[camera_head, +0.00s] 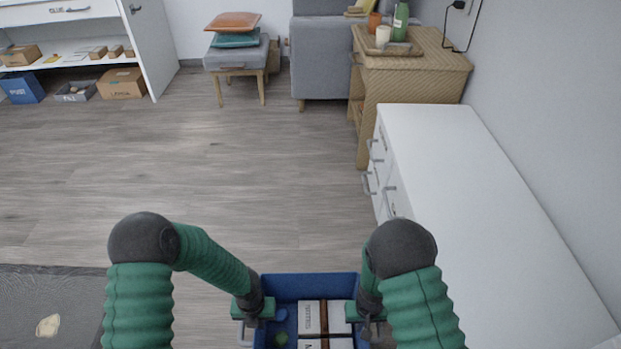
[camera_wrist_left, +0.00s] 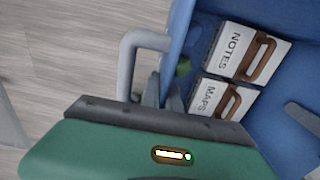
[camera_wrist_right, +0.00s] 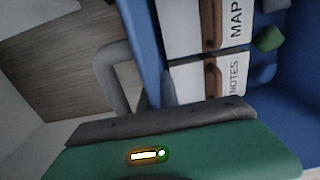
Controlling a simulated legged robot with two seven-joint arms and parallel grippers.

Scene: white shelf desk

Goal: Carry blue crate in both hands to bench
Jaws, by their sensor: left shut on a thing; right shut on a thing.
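The blue crate (camera_head: 310,284) is at the bottom middle of the head view, low in front of me, its near part cut off by the picture edge. It holds white boxes (camera_head: 311,318) with brown handles, labelled NOTES and MAPS in the wrist views, and small blue and green pieces. My left gripper (camera_head: 253,308) is shut on the crate's left side, by a grey handle (camera_wrist_left: 135,50). My right gripper (camera_head: 368,310) is shut on the right side, by the other grey handle (camera_wrist_right: 106,72). A low grey-topped seat (camera_head: 236,56), perhaps the bench, stands at the back with cushions on it.
A long white cabinet (camera_head: 480,190) lines the right wall. Beyond it stands a wooden cabinet (camera_head: 415,78) with a tray and bottle. A white shelf desk (camera_head: 150,45) is at back left. A dark rug (camera_head: 40,290) lies lower left. The middle floor is clear.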

